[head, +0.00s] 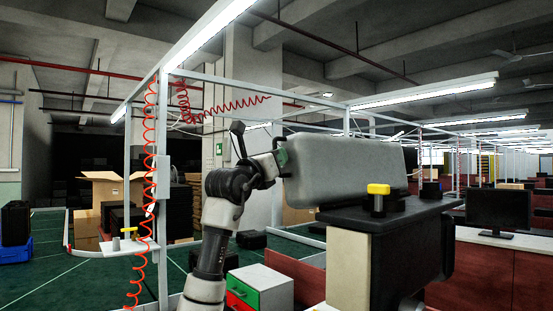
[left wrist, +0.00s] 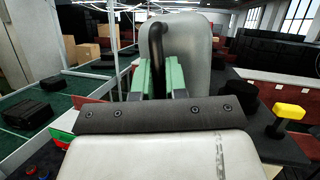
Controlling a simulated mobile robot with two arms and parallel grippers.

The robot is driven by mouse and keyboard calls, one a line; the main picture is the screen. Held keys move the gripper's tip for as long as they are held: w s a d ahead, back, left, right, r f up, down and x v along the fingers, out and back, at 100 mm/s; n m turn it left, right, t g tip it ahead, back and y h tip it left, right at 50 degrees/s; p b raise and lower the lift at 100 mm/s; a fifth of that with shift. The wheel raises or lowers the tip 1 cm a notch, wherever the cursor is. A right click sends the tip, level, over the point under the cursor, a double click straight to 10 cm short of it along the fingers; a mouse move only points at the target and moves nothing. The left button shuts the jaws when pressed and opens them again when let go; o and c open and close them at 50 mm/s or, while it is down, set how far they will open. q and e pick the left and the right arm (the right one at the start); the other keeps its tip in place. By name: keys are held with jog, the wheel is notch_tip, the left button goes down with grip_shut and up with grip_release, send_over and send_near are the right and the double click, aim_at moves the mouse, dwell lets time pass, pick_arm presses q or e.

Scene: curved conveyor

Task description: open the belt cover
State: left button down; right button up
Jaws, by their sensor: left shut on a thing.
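The belt cover (head: 350,168) is a large grey rounded lid, raised beside and above a black machine body (head: 385,215). It also shows in the left wrist view (left wrist: 187,50), standing up beyond my fingers. A black curved handle (left wrist: 155,45) is on its near face. My left gripper (head: 281,157) is at the left end of the cover. In the left wrist view its green fingers (left wrist: 158,80) are shut around the handle. The handle is mostly hidden in the head view. My right gripper is not in view.
A yellow knob (head: 378,189) on a black post stands on the machine, in front of the cover. A monitor (head: 499,210) stands on a desk at the right. Cardboard boxes (head: 103,190) and a frame with a red coiled hose (head: 149,170) are at the left.

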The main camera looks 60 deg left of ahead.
pick_arm(q)
jog(key=c, duration=1.2)
grip_release()
jog(key=shift+f, duration=0.1)
jog(key=shift+d, duration=0.15)
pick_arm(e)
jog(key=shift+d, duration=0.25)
pick_arm(q)
jog(key=b+v, duration=0.6)
jog(key=v, duration=0.4)
jog(key=shift+s+d+f+b, duration=0.1)
jog(key=shift+s+b, duration=0.2)
jog(key=shift+s, duration=0.05)
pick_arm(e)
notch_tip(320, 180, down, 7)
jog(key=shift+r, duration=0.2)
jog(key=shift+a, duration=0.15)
